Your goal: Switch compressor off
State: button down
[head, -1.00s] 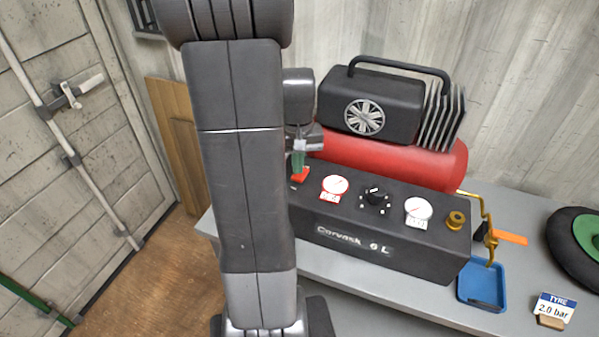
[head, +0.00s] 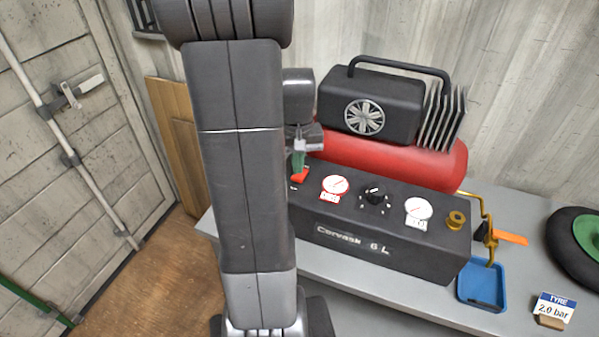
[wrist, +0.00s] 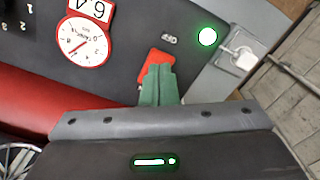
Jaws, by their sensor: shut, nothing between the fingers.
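The compressor has a red tank (head: 400,160), a black motor housing (head: 375,98) and a dark control panel (head: 345,238) on a grey bench. A red switch (head: 299,176) sits at the panel's left end; it also shows in the wrist view (wrist: 158,62). My gripper (head: 298,160) is shut and empty, pointing down at the switch. In the wrist view its green fingertips (wrist: 160,85) overlap the switch's near part; I cannot tell whether they touch it. A green lamp (wrist: 207,37) glows near the switch. My arm hides the panel's left end in the head view.
On the panel are a red-rimmed gauge (head: 335,185), a black knob (head: 374,196), a second gauge (head: 418,208) and a brass fitting (head: 456,219). A blue tray (head: 483,286), a tyre sign (head: 555,308) and a wheel (head: 577,250) stand right.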

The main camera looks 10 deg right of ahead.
aim_at(298, 177)
jog(key=shift+f+b, duration=0.75)
jog(key=shift+f, duration=0.25)
dwell(0.7)
jog(key=shift+r, duration=0.1)
jog(key=shift+r+p, duration=2.9)
jog(key=shift+r, duration=0.6)
jog(key=shift+f, duration=0.1)
notch_tip(298, 177, down, 7)
jog(key=b, duration=0.6)
